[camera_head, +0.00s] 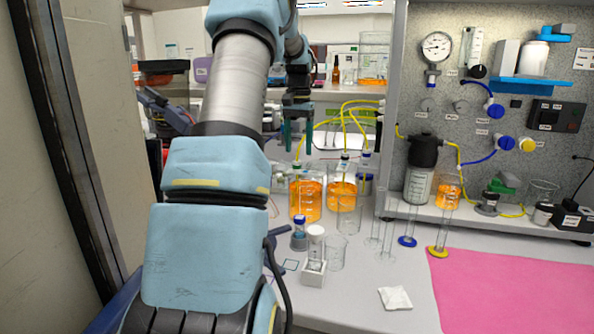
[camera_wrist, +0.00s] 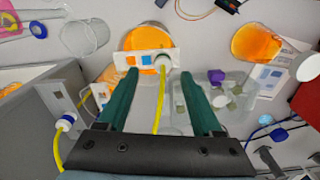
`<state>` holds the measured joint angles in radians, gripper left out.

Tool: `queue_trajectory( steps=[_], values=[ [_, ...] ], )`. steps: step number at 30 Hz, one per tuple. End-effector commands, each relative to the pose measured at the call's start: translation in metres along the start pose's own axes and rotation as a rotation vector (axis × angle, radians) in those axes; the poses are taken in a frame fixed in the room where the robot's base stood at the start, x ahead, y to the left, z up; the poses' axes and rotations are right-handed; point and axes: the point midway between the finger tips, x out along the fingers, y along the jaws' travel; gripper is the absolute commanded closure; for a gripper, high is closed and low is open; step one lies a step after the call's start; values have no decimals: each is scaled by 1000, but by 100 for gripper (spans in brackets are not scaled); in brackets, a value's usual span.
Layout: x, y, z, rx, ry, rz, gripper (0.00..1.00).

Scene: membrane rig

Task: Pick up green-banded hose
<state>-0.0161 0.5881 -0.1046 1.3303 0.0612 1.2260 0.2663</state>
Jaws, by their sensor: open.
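My gripper (camera_head: 297,138) is open, its two dark green fingers pointing down above the beakers on the bench. In the head view a yellow hose with a green-banded end (camera_head: 297,168) stands below the fingers, at the left orange beaker (camera_head: 306,200). In the wrist view a yellow hose with a pale end fitting (camera_wrist: 163,63) lies between the open fingers (camera_wrist: 165,80), apart from both; its band colour is hard to tell there. A second hose with a blue-banded end (camera_wrist: 67,122) is outside the left finger. Another blue-banded end (camera_head: 365,156) shows in the head view.
A second orange beaker (camera_head: 342,197) and clear glassware crowd the bench. A grey panel (camera_head: 400,60) with gauges and a black-topped filter bottle (camera_head: 421,170) stands to the right. A pink mat (camera_head: 510,285) lies at the front right. Yellow hoses arch to the panel.

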Motion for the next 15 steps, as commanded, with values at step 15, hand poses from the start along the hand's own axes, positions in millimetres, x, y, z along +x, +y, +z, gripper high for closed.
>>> queue_trajectory(
  steps=[15],
  values=[
    [52, -4, 2, 0, -1, 1, 33]
  ],
)
